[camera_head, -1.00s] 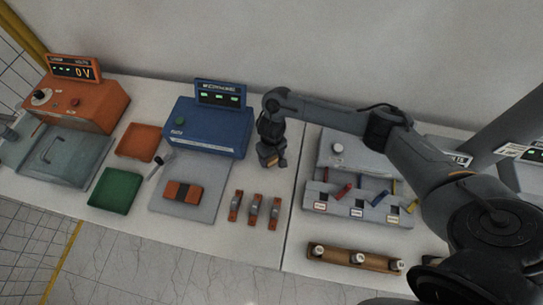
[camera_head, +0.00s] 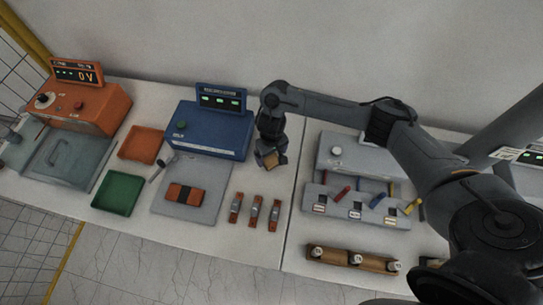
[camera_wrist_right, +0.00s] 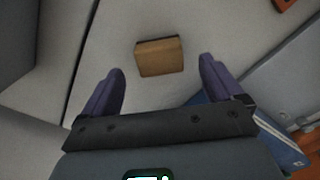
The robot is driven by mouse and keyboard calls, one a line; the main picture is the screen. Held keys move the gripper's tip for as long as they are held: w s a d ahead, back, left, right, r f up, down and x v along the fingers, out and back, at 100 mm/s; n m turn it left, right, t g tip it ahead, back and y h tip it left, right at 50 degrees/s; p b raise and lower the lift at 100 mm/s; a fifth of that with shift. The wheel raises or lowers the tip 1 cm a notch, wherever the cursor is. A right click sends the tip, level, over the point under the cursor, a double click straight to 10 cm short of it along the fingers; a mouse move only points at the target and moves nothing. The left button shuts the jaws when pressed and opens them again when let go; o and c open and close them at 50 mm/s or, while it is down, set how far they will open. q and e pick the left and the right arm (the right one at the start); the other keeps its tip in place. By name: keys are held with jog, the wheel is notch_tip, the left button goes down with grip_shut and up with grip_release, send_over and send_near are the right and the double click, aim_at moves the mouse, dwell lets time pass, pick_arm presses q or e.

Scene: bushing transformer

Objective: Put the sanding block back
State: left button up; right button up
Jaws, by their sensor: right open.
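The sanding block, a small tan-brown block (camera_wrist_right: 159,56), lies on the light tabletop in the right wrist view. It is just ahead of and between the two fingertips of my right gripper (camera_wrist_right: 161,76), with gaps on both sides. In the head view my right gripper (camera_head: 268,157) is low over the table, right of the blue instrument. The tan block (camera_head: 275,160) shows there at its fingers, partly hidden. The right gripper is open and holds nothing. My left gripper is not seen.
The blue instrument (camera_head: 205,132) stands close left of the right gripper. The grey terminal unit (camera_head: 360,160) stands to its right. Several copper-coloured pieces (camera_head: 255,210) lie in front. A grey mat (camera_head: 205,205), a green tray (camera_head: 117,193) and an orange tray (camera_head: 141,144) lie left.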

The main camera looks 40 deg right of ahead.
aim_at(271, 159)
notch_tip(271, 159, up, 7)
jog(key=p, duration=0.3)
jog(key=s+a+n+t+y, duration=0.1)
jog(key=a+n, duration=0.1)
jog(key=a, duration=0.4)
jog(key=s+a+f+n+t+y, duration=0.1)
jog(key=a+n, duration=0.1)
jog(key=a, duration=0.5)
jog(key=s+a+f+n+t+y, duration=0.1)
jog(key=a+n, duration=0.1)
jog(key=a, duration=0.5)
jog(key=shift+y, duration=0.4)
jog(key=s+a+r+t+y, duration=0.1)
jog(key=s+a+r+t, duration=0.2)
jog(key=a+r, duration=0.3)
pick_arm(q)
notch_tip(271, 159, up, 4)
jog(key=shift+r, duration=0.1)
pick_arm(e)
jog(key=s+d+m+g+h, duration=0.2)
jog(key=s+d+h, duration=0.2)
jog(key=s+d, duration=1.1)
jog(key=d, duration=0.2)
jog(key=shift+d+r+h, duration=0.25)
jog(key=shift+d+h, duration=0.05)
jog(key=shift+w, duration=0.1)
